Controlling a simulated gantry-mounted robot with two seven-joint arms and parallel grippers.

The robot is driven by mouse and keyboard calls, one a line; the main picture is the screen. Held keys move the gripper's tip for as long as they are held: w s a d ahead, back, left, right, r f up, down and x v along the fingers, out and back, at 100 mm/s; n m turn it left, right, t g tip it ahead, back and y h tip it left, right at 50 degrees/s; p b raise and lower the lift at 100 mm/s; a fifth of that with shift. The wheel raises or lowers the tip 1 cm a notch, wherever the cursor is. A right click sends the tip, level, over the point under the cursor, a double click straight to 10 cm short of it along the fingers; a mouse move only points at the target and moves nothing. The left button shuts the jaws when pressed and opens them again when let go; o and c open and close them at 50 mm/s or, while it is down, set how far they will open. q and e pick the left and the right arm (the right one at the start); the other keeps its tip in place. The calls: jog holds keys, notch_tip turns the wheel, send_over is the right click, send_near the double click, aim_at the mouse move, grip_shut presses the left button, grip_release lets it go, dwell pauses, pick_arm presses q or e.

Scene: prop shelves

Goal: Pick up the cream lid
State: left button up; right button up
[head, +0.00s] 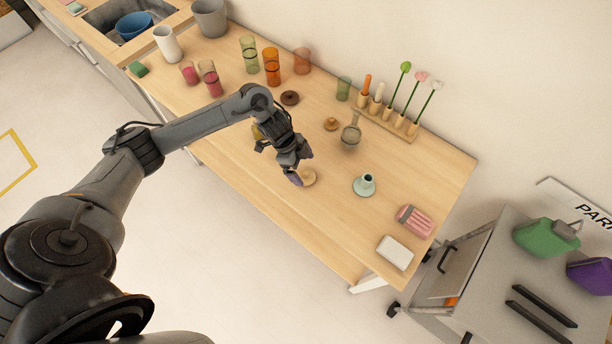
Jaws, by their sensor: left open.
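The cream lid (309,178) is a small pale round piece lying on the wooden counter near its front edge. My left gripper (296,178) is open, its fingers pointing down just left of the lid and partly covering it. I cannot tell whether the fingertips touch the lid. Nothing shows between the fingers. My right gripper is not in view.
A pale green candle holder (364,185) stands right of the lid. A brown lid (290,98), a tan lid (331,124), a glass-like strainer (350,137) and a rack of pegs (387,121) are farther back. Coloured glasses (271,67) stand back left. Bare counter (325,220) lies in front.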

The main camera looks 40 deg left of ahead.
aim_at(306, 173)
pick_arm(q)
jog(key=x, duration=0.4)
jog(key=shift+a+f, duration=0.15)
jog(key=shift+f, duration=0.35)
jog(key=c, duration=1.1)
jog(key=shift+r, duration=0.2)
